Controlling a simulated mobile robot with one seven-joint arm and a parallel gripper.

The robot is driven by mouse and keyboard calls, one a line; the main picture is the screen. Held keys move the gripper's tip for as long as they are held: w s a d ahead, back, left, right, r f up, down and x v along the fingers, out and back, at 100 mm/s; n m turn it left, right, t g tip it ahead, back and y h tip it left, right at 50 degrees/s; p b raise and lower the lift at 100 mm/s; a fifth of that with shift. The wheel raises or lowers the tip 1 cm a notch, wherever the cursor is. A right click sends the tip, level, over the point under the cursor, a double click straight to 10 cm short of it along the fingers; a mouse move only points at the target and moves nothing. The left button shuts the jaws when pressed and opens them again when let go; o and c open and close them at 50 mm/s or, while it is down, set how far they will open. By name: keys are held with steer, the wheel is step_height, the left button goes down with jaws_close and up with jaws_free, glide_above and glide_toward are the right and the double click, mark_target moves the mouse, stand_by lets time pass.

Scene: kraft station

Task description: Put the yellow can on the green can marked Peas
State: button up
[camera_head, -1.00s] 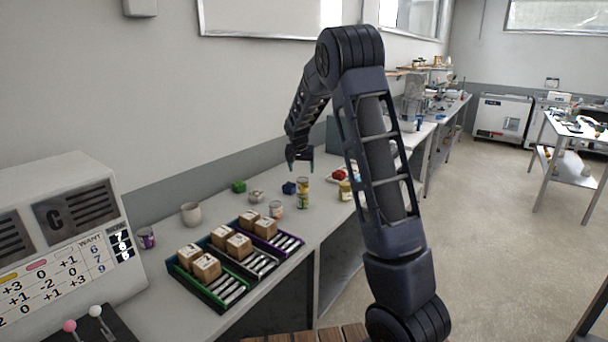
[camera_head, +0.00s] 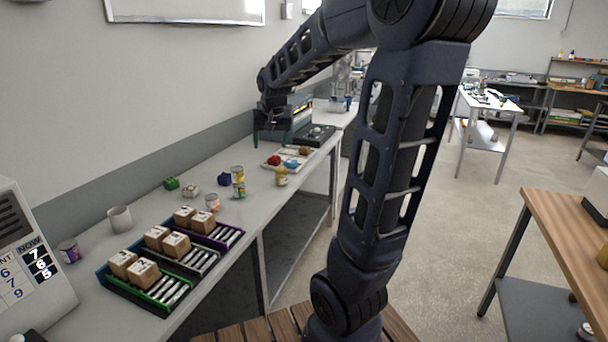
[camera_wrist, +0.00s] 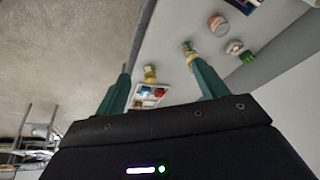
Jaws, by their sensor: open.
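A tray (camera_head: 268,167) with red and blue things lies beyond the stack. A pinkish can (camera_head: 212,202), a blue item (camera_head: 224,179), a green block (camera_head: 171,183) and a white cup (camera_head: 120,219) stand nearer. Coloured racks hold several wooden blocks at the front.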

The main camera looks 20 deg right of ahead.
steer(key=s+d+f+n, duration=0.1)
steer(key=s+n, duration=0.1)
steer(key=s, duration=2.1)
steer(key=shift+s+d+f, duration=0.2)
steer(key=shift+s+d, duration=0.15)
steer(key=shift+d, duration=0.05)
